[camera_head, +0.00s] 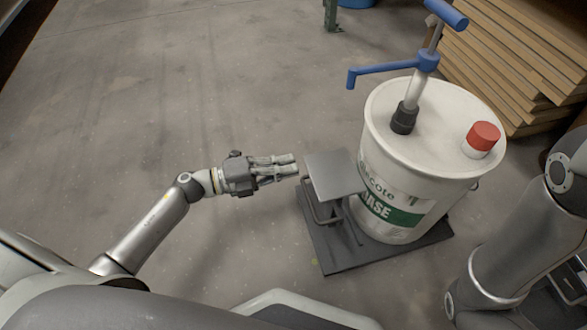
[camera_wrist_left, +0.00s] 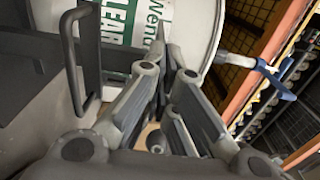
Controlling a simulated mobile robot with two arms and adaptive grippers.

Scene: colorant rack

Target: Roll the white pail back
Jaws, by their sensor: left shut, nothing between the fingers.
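The white pail (camera_head: 400,158) stands upright on a dark flat base (camera_head: 335,258) at the right of the head view. It has a green label, a blue-handled pump (camera_head: 410,85) and a red cap (camera_head: 483,136) on its lid. A grey plate (camera_head: 333,176) with a dark bar handle (camera_head: 322,214) stands at the pail's left side. My left gripper (camera_head: 294,165) is shut and empty, just left of the grey plate. In the left wrist view the fingers (camera_wrist_left: 170,65) point toward the pail (camera_wrist_left: 205,25), and the bar handle (camera_wrist_left: 72,60) is at their left. My right gripper is not in view.
Stacked wooden boards (camera_head: 515,60) stand behind the pail at the upper right. A green post (camera_head: 331,14) and a blue object (camera_head: 357,3) show at the top edge. The concrete floor (camera_head: 190,90) at left and centre is clear.

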